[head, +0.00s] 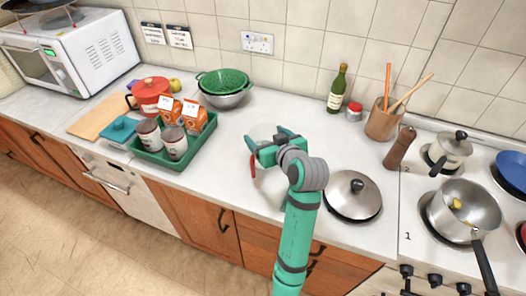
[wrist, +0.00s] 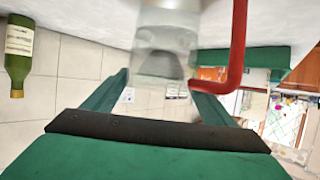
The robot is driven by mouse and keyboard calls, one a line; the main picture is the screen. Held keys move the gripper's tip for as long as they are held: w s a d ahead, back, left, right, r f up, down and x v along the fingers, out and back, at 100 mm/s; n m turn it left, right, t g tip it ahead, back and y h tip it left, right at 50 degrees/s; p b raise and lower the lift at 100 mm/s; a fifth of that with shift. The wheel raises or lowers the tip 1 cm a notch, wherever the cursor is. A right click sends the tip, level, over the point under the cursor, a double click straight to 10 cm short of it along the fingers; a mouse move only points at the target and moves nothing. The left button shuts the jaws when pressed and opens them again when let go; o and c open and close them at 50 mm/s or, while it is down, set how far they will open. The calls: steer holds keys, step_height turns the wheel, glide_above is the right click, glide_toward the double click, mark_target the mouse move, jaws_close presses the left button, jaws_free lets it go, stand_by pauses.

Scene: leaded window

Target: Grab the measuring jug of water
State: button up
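The measuring jug (wrist: 165,42) is clear, with a red handle (wrist: 237,50), and fills the upper middle of the wrist view, which is upside down. In the head view the red handle (head: 252,167) shows just below my gripper (head: 267,143), and the clear body is faint and partly hidden by the gripper and arm. My gripper is open, its green fingers spread with the jug between or just beyond their tips. I cannot tell whether either finger touches it. The water level is not clear.
A green tray (head: 152,156) with jars and cartons stands left, a colander (head: 222,82) behind. A bottle (head: 338,90), utensil pot (head: 384,120) and pepper mill (head: 400,148) stand further right. Counter behind the jug is clear.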

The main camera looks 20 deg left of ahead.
steer(key=c, duration=0.6)
steer(key=shift+r, duration=0.25)
